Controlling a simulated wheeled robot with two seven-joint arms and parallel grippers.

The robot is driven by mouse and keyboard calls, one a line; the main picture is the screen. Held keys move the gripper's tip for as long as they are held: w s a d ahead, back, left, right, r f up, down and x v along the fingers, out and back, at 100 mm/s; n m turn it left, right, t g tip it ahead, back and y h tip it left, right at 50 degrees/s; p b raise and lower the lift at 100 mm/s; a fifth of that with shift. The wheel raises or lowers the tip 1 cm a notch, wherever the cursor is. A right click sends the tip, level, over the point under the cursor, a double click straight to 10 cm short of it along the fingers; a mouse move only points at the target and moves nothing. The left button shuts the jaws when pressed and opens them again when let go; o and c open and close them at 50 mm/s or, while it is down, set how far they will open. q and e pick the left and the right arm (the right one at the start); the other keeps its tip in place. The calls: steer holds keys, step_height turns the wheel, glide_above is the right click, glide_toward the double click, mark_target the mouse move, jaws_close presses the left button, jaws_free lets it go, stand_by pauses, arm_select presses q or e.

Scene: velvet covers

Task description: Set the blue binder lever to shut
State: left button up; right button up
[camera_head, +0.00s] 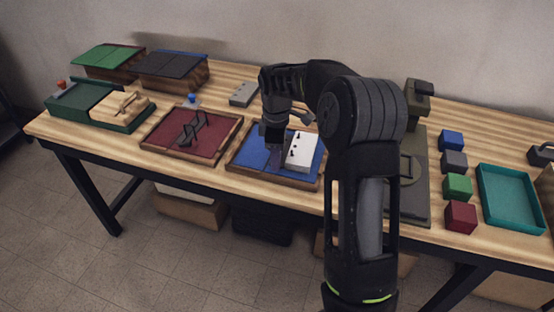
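The blue binder (252,155) lies open-faced in a wooden frame in the middle of the table, with a white block of sheets (302,151) with dark holes on its right half. My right gripper (275,158) points down over the middle of the blue binder, just left of the white sheets. Its fingers are dark and small, so their opening and any contact are unclear. The lever of the blue binder is not distinguishable; the gripper covers that spot. A red binder (172,144) to the left has a dark raised lever mechanism (193,128). My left gripper is not in view.
A grey block (243,93) lies behind the blue binder. A green box (75,103) and wooden piece (122,107) are at left. Several coloured cubes, including a red one (460,217), and a teal tray (511,226) are at right. My arm hides the table right of the binder.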

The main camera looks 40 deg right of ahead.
steer(key=shift+f, duration=0.85)
steer(key=shift+c, duration=0.5)
jaws_close()
